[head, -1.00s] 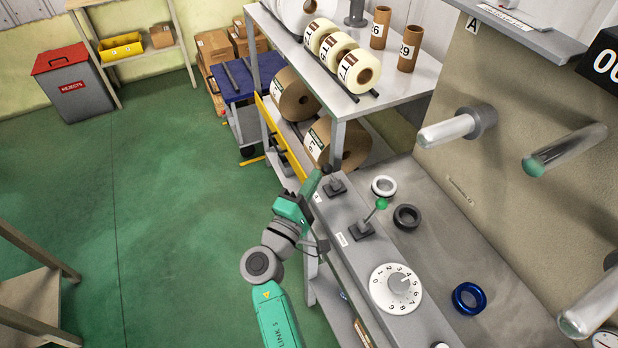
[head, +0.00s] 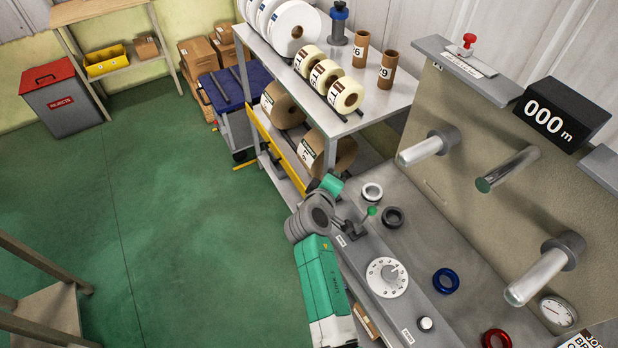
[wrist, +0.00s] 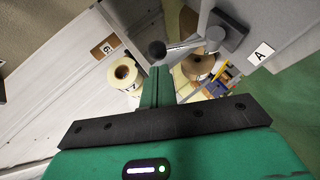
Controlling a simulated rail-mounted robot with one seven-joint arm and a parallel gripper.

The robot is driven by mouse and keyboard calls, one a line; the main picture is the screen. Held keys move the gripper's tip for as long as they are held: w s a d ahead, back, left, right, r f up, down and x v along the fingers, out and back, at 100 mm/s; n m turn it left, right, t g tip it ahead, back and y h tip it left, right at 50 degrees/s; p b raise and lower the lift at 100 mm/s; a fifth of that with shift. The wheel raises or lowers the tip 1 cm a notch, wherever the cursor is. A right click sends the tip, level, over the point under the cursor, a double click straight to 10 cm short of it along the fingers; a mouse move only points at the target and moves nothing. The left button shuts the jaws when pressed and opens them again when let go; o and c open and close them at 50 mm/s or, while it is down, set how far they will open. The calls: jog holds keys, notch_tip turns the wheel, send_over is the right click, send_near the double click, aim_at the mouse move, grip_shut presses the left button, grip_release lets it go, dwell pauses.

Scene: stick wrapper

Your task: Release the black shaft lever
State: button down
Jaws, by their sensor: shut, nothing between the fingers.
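The black knob (wrist: 157,48) of a lever is just beyond my fingertips in the wrist view. Its thin rod runs right to a square grey base (wrist: 228,32) on the panel, beside a label marked A. My gripper (wrist: 158,72) is shut and empty; its green fingers point at the knob. I cannot tell whether they touch it. In the head view my gripper (head: 332,184) is at the far end of the control panel, and my arm hides the black lever. A second lever with a green knob (head: 371,211) stands tilted on the panel, to the right of my wrist.
A white dial (head: 386,277) is on the panel. White, black, blue and red rings lie on the bench behind. Spindles (head: 428,148) jut from the machine face. A shelf (head: 385,112) with rolls stands close beyond my gripper. The green floor at left is clear.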

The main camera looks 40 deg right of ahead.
jog(key=shift+s+d, duration=0.15)
jog(key=shift+d, duration=0.2)
dwell(0.4)
jog(key=w+r+p+v, duration=0.1)
jog(key=w+p+v, duration=0.1)
jog(key=v, duration=1.1)
jog(key=shift+w+r+p, duration=0.2)
jog(key=shift+r+p, duration=0.1)
jog(key=shift+p, duration=0.35)
jog(key=shift+a, duration=0.1)
